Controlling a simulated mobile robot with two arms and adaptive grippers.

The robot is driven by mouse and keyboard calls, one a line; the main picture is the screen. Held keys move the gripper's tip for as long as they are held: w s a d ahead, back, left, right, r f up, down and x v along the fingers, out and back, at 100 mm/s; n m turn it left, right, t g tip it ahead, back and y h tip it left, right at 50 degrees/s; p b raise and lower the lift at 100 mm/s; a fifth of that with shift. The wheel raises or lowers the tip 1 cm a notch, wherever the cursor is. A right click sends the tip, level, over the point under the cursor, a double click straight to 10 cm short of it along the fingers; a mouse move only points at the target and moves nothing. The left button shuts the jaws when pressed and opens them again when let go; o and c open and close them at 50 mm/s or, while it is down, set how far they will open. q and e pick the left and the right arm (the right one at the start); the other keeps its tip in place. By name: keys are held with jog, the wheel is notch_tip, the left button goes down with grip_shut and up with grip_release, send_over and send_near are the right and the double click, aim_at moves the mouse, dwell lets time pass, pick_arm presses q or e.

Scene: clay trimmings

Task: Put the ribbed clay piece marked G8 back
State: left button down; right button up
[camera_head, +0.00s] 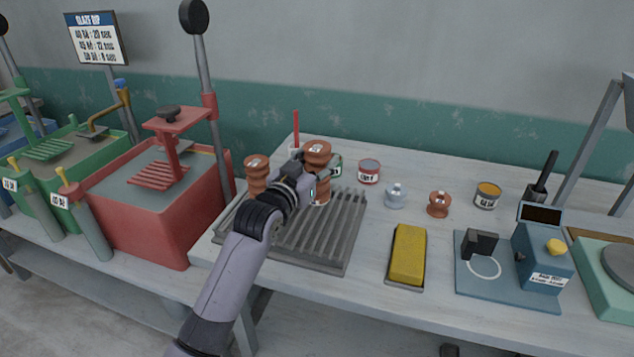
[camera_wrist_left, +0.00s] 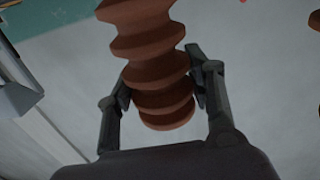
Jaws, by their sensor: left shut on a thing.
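A tall ribbed brown clay piece (camera_head: 317,152) stands above the back of the grey ridged rack; it fills the middle of the left wrist view (camera_wrist_left: 150,50). My left gripper (camera_head: 322,180) is shut on it, one finger on each side of its ribs (camera_wrist_left: 160,92). The piece has a small pale tag on top that is too small to read, so I cannot tell if it is G8. A second ribbed clay piece (camera_head: 257,174) stands at the left end of the rack. I cannot tell if the held piece touches the rack. My right gripper is not in view.
The ridged grey rack (camera_head: 330,236) has bare ridges at the front. A red-labelled tin (camera_head: 369,170), a pale jar (camera_head: 396,195), a small brown ribbed piece (camera_head: 439,204) and a yellow sponge (camera_head: 408,254) lie to its right. A red dipping tank (camera_head: 150,222) stands to its left.

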pick_arm(q)
notch_tip(320, 180, down, 6)
jog(key=shift+r, duration=0.1)
dwell(0.4)
jog(key=c, duration=1.2)
grip_release()
jog(key=shift+f, duration=0.3)
jog(key=o, duration=0.4)
jog(key=shift+o, duration=0.2)
jog(key=shift+r, duration=0.1)
jog(key=v, duration=1.2)
jog(key=shift+b, duration=0.45)
